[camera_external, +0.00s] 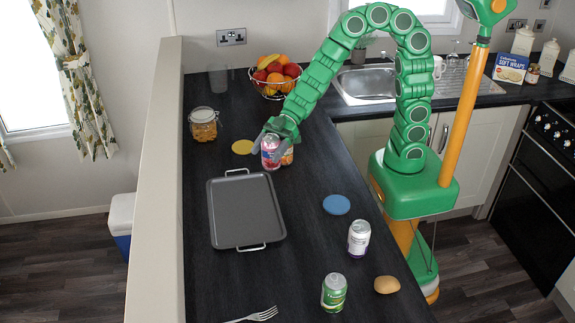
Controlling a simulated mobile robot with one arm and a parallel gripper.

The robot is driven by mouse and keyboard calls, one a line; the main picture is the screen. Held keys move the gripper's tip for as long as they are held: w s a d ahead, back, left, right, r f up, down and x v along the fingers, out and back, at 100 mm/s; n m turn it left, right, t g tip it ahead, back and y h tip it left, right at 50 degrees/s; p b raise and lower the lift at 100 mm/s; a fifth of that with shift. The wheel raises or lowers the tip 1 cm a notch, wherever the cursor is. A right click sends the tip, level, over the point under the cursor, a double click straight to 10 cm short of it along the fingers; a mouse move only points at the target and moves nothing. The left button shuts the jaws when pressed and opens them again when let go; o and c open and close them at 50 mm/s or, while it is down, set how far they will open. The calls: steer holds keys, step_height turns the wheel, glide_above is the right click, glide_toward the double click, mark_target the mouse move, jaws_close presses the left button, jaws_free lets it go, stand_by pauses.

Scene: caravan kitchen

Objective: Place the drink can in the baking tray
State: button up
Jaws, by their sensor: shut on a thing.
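My gripper (279,143) is shut on a pink and red drink can (270,154), near the far end of the baking tray. The can is upright, and its upper part is partly covered by the fingers. I cannot tell whether its base touches the counter. The baking tray (245,212) is dark grey, rectangular and empty, with a wire handle at each end. It lies flat on the counter, just nearer the camera than the held can.
A small orange-labelled item (287,156) stands close beside the held can. A pasta jar (203,124), yellow disc (242,147) and fruit bowl (275,80) are beyond. A blue disc (336,204), purple-white can (359,238), green can (334,292), potato-like item (387,284) and fork (254,315) lie nearer.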

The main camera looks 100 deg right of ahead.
steer(key=shift+w+a+f, duration=0.4)
steer(key=shift+w+f, duration=1.35)
steer(key=shift+f, duration=0.15)
steer(key=shift+w+a+f, duration=0.4)
steer(key=shift+w+f, duration=1.35)
steer(key=shift+f, duration=0.15)
steer(key=shift+w+a+f, duration=0.4)
steer(key=shift+w+f, duration=1.35)
steer(key=shift+f, duration=0.15)
steer(key=shift+f, duration=0.15)
steer(key=o, duration=1.4)
steer(key=shift+v, duration=3.8)
